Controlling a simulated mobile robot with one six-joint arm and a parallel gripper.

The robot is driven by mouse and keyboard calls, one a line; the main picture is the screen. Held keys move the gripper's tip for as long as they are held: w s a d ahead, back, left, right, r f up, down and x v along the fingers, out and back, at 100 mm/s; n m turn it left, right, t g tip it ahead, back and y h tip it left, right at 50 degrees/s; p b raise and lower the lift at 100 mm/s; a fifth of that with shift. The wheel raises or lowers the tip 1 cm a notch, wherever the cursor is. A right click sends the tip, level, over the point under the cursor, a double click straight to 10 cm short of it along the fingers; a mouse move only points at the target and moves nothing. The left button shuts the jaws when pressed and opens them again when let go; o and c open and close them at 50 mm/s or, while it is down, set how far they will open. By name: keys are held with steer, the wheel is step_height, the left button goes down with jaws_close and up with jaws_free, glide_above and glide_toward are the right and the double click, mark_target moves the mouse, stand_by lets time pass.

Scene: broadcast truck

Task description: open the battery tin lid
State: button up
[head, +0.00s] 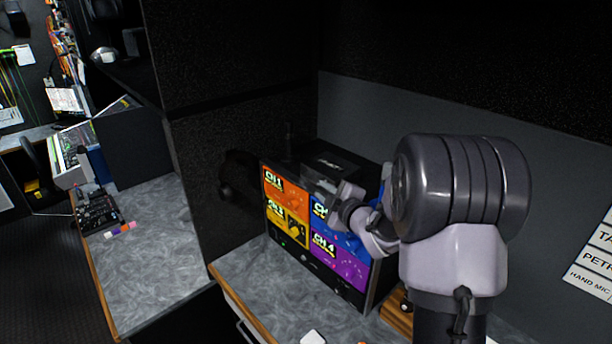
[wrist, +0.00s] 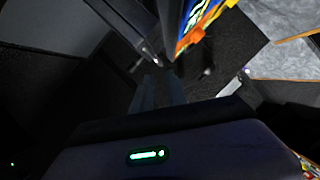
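A dark box with a small pale marking (head: 338,164) sits on or behind the top of the monitor in the head view. It may be the battery tin, but I cannot be sure, and its lid cannot be made out. My gripper (head: 318,188) is in front of the monitor's upper edge, close to this box. In the wrist view, the two dark fingers of my gripper (wrist: 160,82) point away from the camera, and their gap is too dark to judge. No held object shows between them.
The monitor (head: 353,268) with four coloured channel panels stands on the grey counter (head: 245,278); its edge shows close by in the wrist view (wrist: 200,22). A black partition (head: 215,170) rises on the left. Another counter (head: 150,255) holds markers (head: 122,229) and a control panel.

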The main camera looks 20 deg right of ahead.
mark_target(309, 180)
steer(key=x, duration=1)
steer(key=shift+w+a+f+p, duration=0.1)
steer(key=shift+w+p, duration=0.25)
steer(key=shift+p, duration=0.05)
jaws_close()
stand_by(0.7)
